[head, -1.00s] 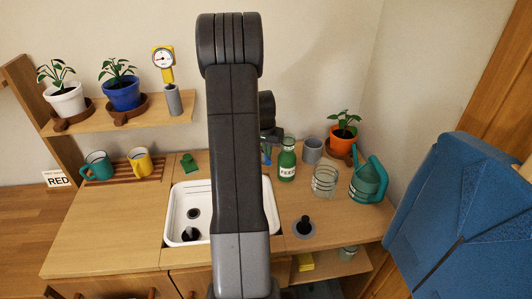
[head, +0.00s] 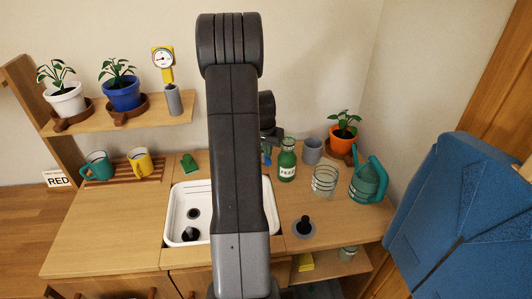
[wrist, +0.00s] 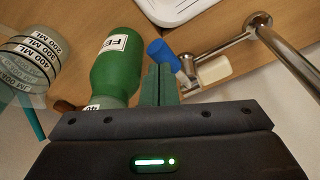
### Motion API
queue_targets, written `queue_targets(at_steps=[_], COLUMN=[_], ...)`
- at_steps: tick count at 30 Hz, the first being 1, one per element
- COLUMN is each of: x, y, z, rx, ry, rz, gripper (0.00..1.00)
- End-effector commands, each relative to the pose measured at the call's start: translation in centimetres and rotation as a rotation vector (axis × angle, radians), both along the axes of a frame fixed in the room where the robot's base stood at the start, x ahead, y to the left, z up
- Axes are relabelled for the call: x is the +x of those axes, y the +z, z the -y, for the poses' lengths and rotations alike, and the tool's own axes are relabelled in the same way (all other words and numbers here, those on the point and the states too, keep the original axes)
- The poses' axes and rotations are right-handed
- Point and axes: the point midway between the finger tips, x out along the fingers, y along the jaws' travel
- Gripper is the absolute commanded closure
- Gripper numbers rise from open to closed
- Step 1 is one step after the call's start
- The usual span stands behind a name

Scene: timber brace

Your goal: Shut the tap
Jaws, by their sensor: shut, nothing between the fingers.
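The metal tap (wrist: 225,43) shows in the wrist view as chrome pipes at the upper right, beside the white sink edge. Its blue handle (wrist: 162,53) points up and left, just beyond my fingertips. In the head view a bit of blue handle (head: 267,154) shows beside my arm, and my arm hides most of the tap. My gripper (wrist: 158,70) is shut and empty, its two fingers together. The fingertips are very close to the blue handle; I cannot tell whether they touch it.
A green bottle (wrist: 116,62) stands close left of my fingers in the wrist view. A glass jar (head: 325,180), a green watering can (head: 369,181), a grey cup (head: 312,151) and an orange pot (head: 343,138) crowd the right counter. The white sink (head: 177,222) lies below my arm.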

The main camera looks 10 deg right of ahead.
Motion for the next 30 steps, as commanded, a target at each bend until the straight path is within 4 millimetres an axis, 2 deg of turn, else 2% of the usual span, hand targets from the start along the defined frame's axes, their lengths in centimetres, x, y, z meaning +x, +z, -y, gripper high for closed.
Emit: queue_targets(at_steps=[11, 25, 30], x=[0.0, 0.0, 0.0], y=[-0.2, -2.5, -1.7], z=[0.0, 0.0, 0.0], rx=[0.000, 0.001, 0.000], ry=[0.000, 0.000, 0.000], rz=[0.000, -0.001, 0.000], gripper=[1.00, 1.00, 1.00])
